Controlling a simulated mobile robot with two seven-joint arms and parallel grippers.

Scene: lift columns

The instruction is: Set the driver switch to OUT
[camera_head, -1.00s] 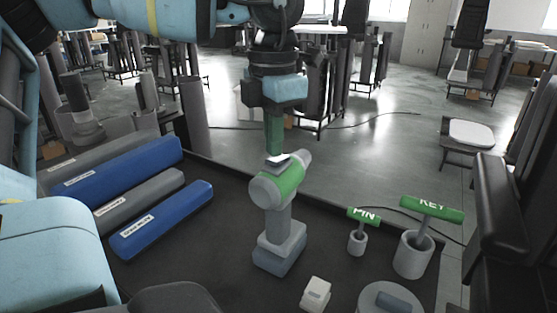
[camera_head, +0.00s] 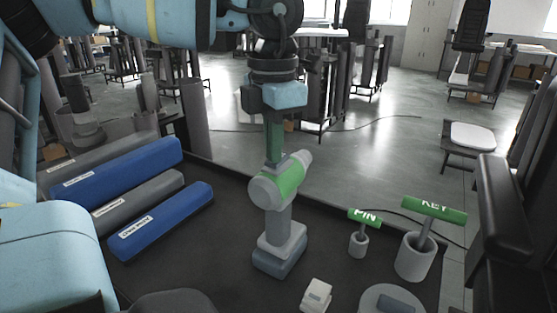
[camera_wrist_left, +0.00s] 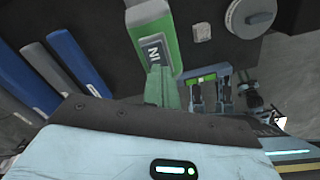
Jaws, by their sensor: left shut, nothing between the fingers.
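The driver (camera_head: 284,180), grey with a green band, stands upright on its grey base on the dark mat. In the left wrist view its body (camera_wrist_left: 150,20) shows a pale top with a label reading IN, upside down, near the fingertips. My left gripper (camera_head: 273,158) points down at the top of the driver, its green fingers closed together with nothing between them. In the left wrist view the gripper (camera_wrist_left: 162,75) is right beside the IN label. I cannot tell whether it touches the switch. My right gripper is not in view.
The PIN tool (camera_head: 364,217) and the KEY tool (camera_head: 432,209) stand in grey holders at the right. A small white block (camera_head: 316,295) and a round grey piece (camera_head: 392,301) lie in front. Blue (camera_head: 162,220) and grey bars lie at the left.

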